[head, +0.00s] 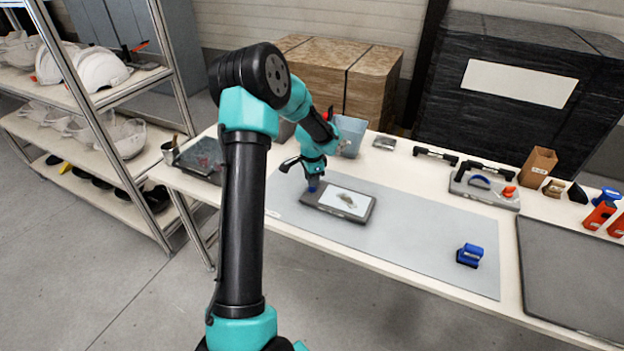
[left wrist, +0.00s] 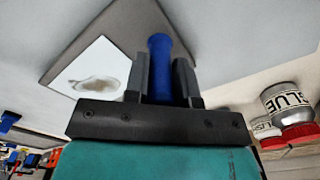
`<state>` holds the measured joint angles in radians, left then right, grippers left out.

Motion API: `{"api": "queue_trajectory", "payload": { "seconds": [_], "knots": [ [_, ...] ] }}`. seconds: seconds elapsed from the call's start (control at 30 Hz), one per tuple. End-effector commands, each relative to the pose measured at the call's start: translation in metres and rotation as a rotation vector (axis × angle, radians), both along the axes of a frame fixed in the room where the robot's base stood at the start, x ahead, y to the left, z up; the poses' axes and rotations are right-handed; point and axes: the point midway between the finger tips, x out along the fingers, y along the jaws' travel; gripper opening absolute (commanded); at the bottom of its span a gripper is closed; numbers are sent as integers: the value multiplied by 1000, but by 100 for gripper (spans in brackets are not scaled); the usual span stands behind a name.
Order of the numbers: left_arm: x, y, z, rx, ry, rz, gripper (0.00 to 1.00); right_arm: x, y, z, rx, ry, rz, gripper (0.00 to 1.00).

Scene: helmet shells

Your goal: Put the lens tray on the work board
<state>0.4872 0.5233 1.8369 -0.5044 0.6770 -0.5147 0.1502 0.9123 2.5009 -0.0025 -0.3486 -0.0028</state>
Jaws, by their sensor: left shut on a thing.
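The lens tray (head: 340,201) is a flat grey tray with a white face and a small, pale, clear-looking piece on it. It is over the left part of a light grey sheet (head: 400,238); I cannot tell whether it touches it. My left gripper (head: 313,187) is at the tray's left end, shut on a blue upright handle. In the left wrist view the blue handle (left wrist: 160,65) stands between the fingers, with the tray (left wrist: 122,28) behind it. A dark grey board (head: 575,270) lies at the right end of the table. My right gripper is not in view.
A blue clamp-like object (head: 469,255) sits on the sheet's right part. A grey-blue bin (head: 351,135), a grey case (head: 484,189) and a cardboard box (head: 538,167) stand along the back. Glue containers (left wrist: 287,105) show in the left wrist view. The sheet's middle is clear.

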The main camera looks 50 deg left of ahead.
Motion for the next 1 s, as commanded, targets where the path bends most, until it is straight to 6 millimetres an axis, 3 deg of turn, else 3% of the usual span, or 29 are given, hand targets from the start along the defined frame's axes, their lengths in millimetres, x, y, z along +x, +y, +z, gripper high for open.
{"api": "queue_trajectory", "payload": {
  "seconds": [0.43,0.47,0.7,1.0],
  "knots": [
    [0,0,-6,0,-1,0,0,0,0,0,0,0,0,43],
    [0,0,-7,0,-1,0,25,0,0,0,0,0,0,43],
    [0,0,-6,0,-1,0,48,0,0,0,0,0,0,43],
    [0,0,-5,1,-1,0,50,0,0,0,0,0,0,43]
  ]
}}
